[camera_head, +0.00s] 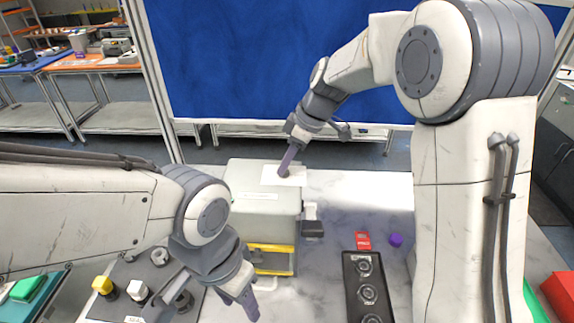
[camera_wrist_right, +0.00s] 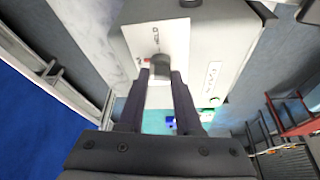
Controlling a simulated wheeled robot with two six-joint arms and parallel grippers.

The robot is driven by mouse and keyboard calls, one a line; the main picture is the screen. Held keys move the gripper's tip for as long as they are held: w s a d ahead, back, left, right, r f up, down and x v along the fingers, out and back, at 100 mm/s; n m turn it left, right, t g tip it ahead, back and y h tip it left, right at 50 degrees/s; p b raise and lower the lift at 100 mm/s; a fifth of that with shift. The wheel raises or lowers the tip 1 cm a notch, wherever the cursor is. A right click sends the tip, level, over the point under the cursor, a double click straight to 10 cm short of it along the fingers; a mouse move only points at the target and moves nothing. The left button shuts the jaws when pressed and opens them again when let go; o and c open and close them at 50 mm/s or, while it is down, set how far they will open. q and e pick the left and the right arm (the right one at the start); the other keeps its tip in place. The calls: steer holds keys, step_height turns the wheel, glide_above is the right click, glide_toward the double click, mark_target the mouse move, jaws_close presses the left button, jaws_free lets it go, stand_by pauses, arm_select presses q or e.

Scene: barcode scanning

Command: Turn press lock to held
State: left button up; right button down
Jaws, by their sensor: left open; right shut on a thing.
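The press (camera_head: 255,215) is a grey box with a yellow bar low on its front, standing on the marbled table. A white label plate (camera_head: 284,176) lies on its top. In the right wrist view the plate (camera_wrist_right: 175,35) carries small lettering and a red mark. A dark knob (camera_wrist_right: 161,68), the press lock, stands on that plate. My right gripper (camera_wrist_right: 162,88) is shut on the knob, with a finger on either side; it also shows in the head view (camera_head: 287,165). The knob's exact angle is hard to read. My left gripper (camera_head: 212,303) is open and empty, in front of the press.
A panel with yellow and white knobs (camera_head: 137,291) lies at the front left, partly under my left arm. A black strip with round sockets (camera_head: 350,290), a red block (camera_head: 363,240) and a purple piece (camera_head: 396,240) are to the right. The table's back right is clear.

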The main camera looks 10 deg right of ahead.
steer(key=shift+s+m+t+b, duration=0.1)
steer(key=shift+m+t+b, duration=0.35)
steer(key=shift+m, duration=0.45)
steer(key=shift+a+m+t+h+b, duration=0.1)
steer(key=shift+m+t+h+b, duration=0.2)
steer(key=shift+m, duration=0.6)
steer(key=shift+m+t, duration=0.25)
steer(key=shift+m, duration=0.75)
steer(key=m+h, duration=0.1)
steer(key=m, duration=0.1)
steer(key=m+h, duration=0.1)
steer(key=m, duration=0.1)
steer(key=shift+s+a+r+t+p, duration=0.1)
steer(key=shift+a+t+p, duration=0.05)
steer(key=shift+t+p, duration=0.2)
steer(key=m+h, duration=0.1)
steer(key=m, duration=0.1)
steer(key=shift+m+b, duration=0.4)
steer(key=shift+a+m+h+b, duration=0.1)
steer(key=shift+m+h+b, duration=0.5)
steer(key=shift+m, duration=0.9)
steer(key=c, duration=0.6)
jaws_free()
